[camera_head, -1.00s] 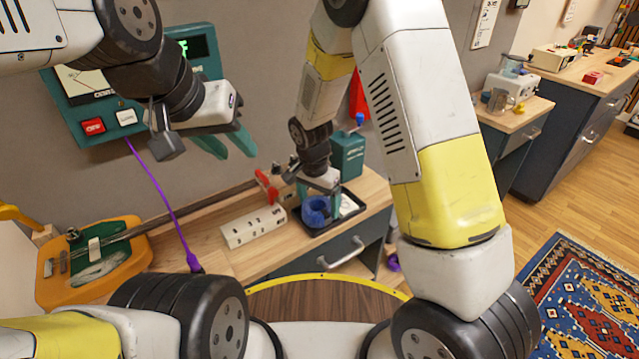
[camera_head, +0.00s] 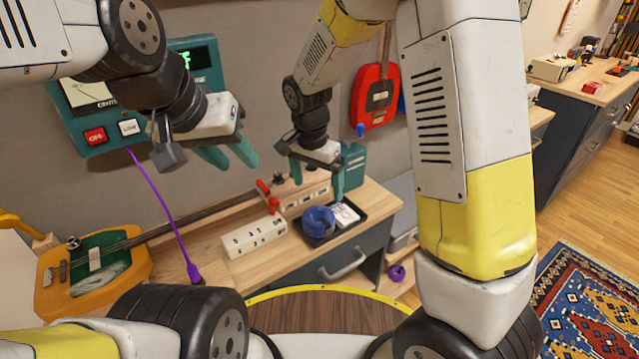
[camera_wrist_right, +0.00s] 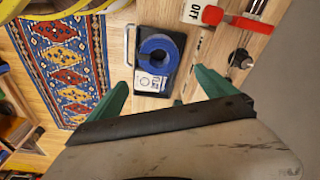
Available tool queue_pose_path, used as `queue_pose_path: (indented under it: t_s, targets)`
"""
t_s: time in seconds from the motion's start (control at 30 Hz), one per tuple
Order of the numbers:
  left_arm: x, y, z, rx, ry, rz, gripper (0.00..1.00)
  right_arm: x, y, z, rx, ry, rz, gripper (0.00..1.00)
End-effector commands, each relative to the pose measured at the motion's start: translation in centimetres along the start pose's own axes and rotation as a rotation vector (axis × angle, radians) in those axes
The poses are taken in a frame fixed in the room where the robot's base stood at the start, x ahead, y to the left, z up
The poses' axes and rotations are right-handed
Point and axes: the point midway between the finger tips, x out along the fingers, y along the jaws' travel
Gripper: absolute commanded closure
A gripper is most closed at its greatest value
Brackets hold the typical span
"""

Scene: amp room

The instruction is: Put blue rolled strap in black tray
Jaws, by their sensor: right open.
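The blue rolled strap (camera_head: 319,221) lies in the black tray (camera_head: 352,234) on the wooden bench. In the right wrist view the strap (camera_wrist_right: 158,52) sits inside the tray (camera_wrist_right: 141,24), beside a white printed card. My right gripper (camera_head: 318,181) is open and empty, above the tray and apart from the strap. In the right wrist view its green fingers (camera_wrist_right: 150,98) are spread with nothing between them. My left gripper (camera_head: 236,160) is open and empty in front of the teal wall panel, far from the tray.
A white block with markings (camera_head: 253,238) stands left of the tray. A red-handled part (camera_head: 268,196) and a teal box (camera_head: 353,167) stand behind it. A purple cable (camera_head: 165,209) hangs at the left. An orange and green guitar-like body (camera_head: 95,265) lies on the left.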

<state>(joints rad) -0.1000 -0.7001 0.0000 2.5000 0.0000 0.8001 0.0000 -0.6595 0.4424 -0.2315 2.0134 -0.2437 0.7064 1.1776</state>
Motion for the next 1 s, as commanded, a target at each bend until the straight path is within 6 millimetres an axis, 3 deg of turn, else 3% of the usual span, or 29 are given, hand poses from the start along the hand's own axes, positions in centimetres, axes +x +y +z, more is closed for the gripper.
queue_pose_path:
  t_s: [0.23,0.37,0.5,0.7,0.9,1.0]
  targets:
    - [0.0,0.0,0.0,0.000,0.000,0.000,0.64,-2.6,0.3,-0.1,-0.003,-0.002,-0.007,0.05]
    - [0.0,0.0,0.0,0.000,0.000,0.000,0.64,-5.1,2.2,-0.7,-0.034,-0.011,-0.056,0.05]
    - [0.0,0.0,0.0,0.000,0.000,0.000,0.64,-9.6,6.5,-1.3,-0.117,-0.005,-0.158,0.05]
    - [0.0,0.0,0.0,0.000,0.000,0.000,0.64,-15.1,13.5,-0.3,-0.272,0.076,-0.293,0.05]
    - [0.0,0.0,0.0,0.000,0.000,0.000,0.64,-18.6,19.4,2.2,-0.429,0.222,-0.364,0.05]
    - [0.0,0.0,0.0,0.000,0.000,0.000,0.64,-19.3,21.3,3.4,-0.492,0.286,-0.370,0.05]
